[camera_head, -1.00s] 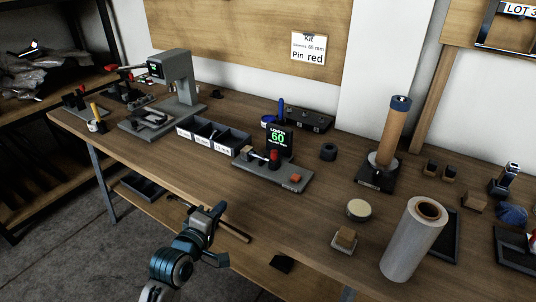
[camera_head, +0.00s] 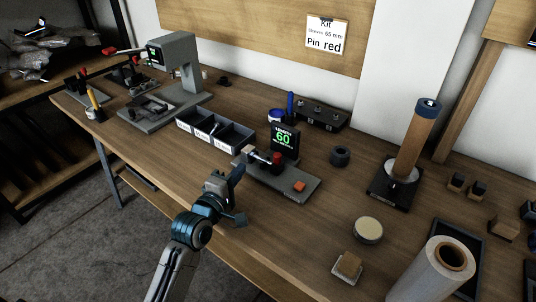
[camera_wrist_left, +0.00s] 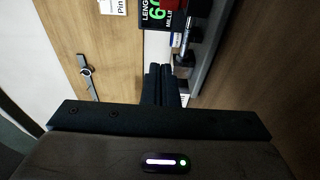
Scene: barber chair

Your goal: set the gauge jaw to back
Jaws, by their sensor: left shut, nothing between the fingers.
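The length gauge (camera_head: 310,190) is a grey base plate on the bench, with a dark display (camera_head: 284,138) reading green 60. A light block-like jaw (camera_head: 249,151) is at its left end, with a metal rod running toward a red knob (camera_head: 277,158). An orange button (camera_head: 299,186) is on the plate's right part. My left gripper (camera_head: 238,172) is shut and empty, just in front of the gauge's left end; I cannot tell whether it touches. In the left wrist view, the shut fingers (camera_wrist_left: 161,84) point toward the display (camera_wrist_left: 155,12). My right gripper is not in view.
Labelled dark bins (camera_head: 215,132) stand just left of the gauge. A black cylinder (camera_head: 340,156) and a roller stand (camera_head: 400,178) are to its right. A round tin (camera_head: 368,229) and a white roll (camera_head: 435,272) are nearer. A kit card (camera_head: 327,34) hangs behind.

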